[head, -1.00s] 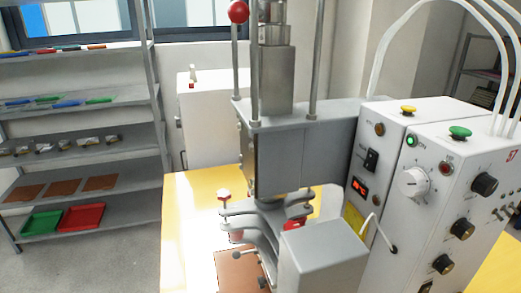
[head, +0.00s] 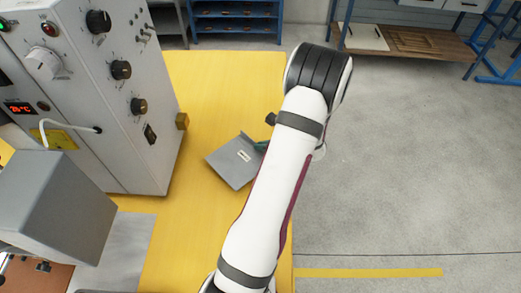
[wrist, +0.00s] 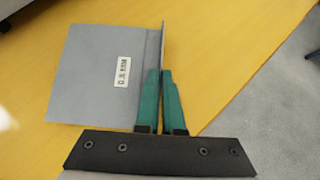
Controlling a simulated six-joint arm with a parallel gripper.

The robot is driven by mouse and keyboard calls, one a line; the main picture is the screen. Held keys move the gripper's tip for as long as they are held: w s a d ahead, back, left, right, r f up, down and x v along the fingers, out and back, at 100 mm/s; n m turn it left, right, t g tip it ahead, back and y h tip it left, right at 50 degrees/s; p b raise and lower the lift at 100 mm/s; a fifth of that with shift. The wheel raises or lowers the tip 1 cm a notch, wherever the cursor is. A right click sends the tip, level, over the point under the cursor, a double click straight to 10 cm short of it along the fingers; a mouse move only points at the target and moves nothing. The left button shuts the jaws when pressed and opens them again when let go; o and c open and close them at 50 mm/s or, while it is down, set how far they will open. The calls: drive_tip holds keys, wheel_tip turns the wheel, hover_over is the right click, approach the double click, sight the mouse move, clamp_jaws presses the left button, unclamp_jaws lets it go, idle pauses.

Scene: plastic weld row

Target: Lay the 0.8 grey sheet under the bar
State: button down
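The grey sheet (head: 236,163) is at the yellow table, right of the white machine. It shows large in the wrist view (wrist: 95,75), with a white label and an upturned edge on its right side. The label print is too blurred to read surely. My gripper (wrist: 161,76) has green fingers close together, one on each side of that upturned edge, and looks shut on it. In the head view my arm hides most of the gripper (head: 262,146). I cannot tell whether the sheet touches the table. The bar is not clearly visible now.
The white control box (head: 95,95) with knobs stands left of the sheet. A grey block (head: 50,210) and a brown plate (head: 35,275) are at lower left. The yellow table (head: 215,85) is bare behind the sheet. Its right edge borders open grey floor.

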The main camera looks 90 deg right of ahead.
drive_tip(key=shift+f, duration=1.35)
drive_tip(key=c, duration=1)
unclamp_jaws()
drive_tip(key=shift+c, duration=0.2)
drive_tip(key=shift+o, duration=0.5)
drive_tip(key=v, duration=1.2)
